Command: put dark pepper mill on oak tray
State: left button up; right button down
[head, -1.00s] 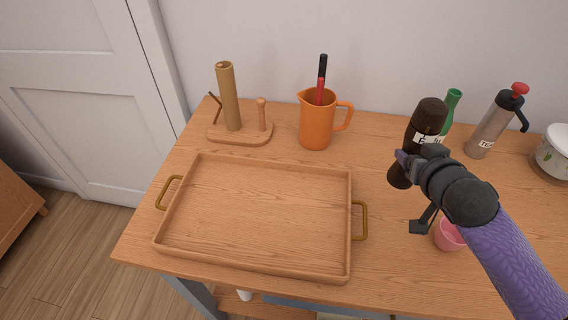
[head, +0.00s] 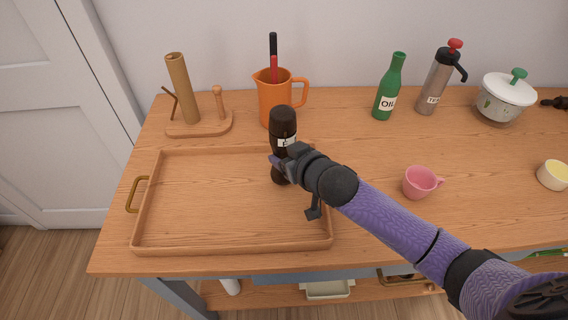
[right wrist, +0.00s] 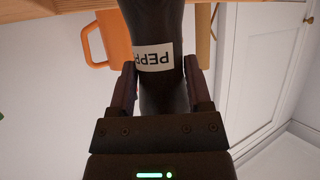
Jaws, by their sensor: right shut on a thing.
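The dark pepper mill (head: 283,124) is upright in my right gripper (head: 283,162), over the right part of the oak tray (head: 230,247) in the head view. Whether its base touches the tray cannot be told. The right wrist view shows the mill (right wrist: 158,95) with its "PEPP" label between the two fingers (right wrist: 163,90), which are shut on it. The tray is a wide wooden tray with a low rim and brass handles; its right handle is hidden behind my right arm. My left gripper is not in view.
An orange jug (head: 278,92) stands behind the mill, and a paper roll holder (head: 200,125) is at the back left. A green oil bottle (head: 388,90), a grey flask (head: 437,82), a white pot (head: 503,100) and a pink cup (head: 420,182) stand to the right. The tray's left part is clear.

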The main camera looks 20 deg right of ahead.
jog(key=shift+f, duration=0.8)
jog(key=shift+r, duration=0.2)
jog(key=shift+f, duration=0.1)
grip_release()
jog(key=shift+s+r, duration=0.25)
jog(key=p+v, duration=0.3)
jog(key=v, duration=0.8)
jog(key=shift+s+d+p, duration=0.15)
jog(key=shift+p, duration=0.15)
